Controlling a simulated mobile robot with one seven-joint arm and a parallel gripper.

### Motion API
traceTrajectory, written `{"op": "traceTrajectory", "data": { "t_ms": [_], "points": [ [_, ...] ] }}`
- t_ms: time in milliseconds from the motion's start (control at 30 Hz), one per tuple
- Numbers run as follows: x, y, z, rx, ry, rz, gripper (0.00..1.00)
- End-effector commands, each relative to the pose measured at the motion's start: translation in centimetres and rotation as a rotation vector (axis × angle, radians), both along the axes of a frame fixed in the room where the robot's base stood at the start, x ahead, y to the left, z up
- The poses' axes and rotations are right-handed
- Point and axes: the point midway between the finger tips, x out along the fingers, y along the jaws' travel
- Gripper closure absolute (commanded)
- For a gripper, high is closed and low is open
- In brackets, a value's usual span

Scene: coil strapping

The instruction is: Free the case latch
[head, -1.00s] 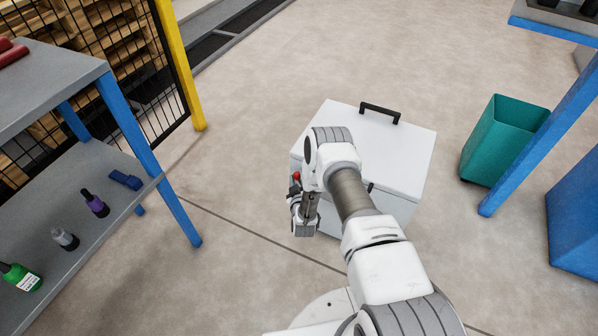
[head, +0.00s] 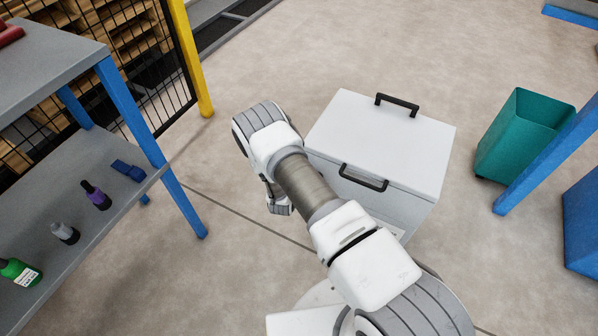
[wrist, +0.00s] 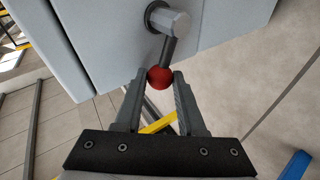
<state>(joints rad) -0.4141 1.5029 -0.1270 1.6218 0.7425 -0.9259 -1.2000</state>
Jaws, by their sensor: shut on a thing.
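The white case (head: 385,135) stands on the floor, lid shut, with black handles on its lid and front. In the wrist view its pale wall (wrist: 100,40) fills the upper part. The case latch (wrist: 169,48) there is a dark lever on a round grey hub, ending in a red ball knob (wrist: 160,77). My gripper (wrist: 160,80) has its two fingertips closed on either side of the red knob. In the head view my arm hides the latch and most of the gripper, at the case's left side.
A grey shelf unit with blue legs (head: 135,110) stands left, with bottles (head: 95,195) on its lower shelf. A teal bin (head: 520,135) stands right of the case. A yellow post (head: 190,60) and mesh fence are behind left. Open floor surrounds the case.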

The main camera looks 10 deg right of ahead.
Motion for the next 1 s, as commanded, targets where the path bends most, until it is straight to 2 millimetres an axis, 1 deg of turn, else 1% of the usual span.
{"op": "traceTrajectory", "data": {
  "t_ms": [33,600,633,667,700,900,1000],
  "points": [
    [-0.22,-0.01,-0.36,-0.009,0.012,-0.001,1.0],
    [-0.34,-0.17,-0.44,-0.032,0.029,-0.002,1.0],
    [-0.34,-0.17,-0.44,-0.032,0.029,-0.002,0.56],
    [-0.35,-0.17,-0.44,-0.032,0.029,-0.002,0.5],
    [-0.33,-0.15,-0.43,-0.031,0.029,-0.002,0.49],
    [-0.23,-0.07,-0.3,-0.031,0.026,-0.001,0.49],
    [-0.48,0.12,0.01,-0.03,0.025,0.0,0.49]
  ]
}}
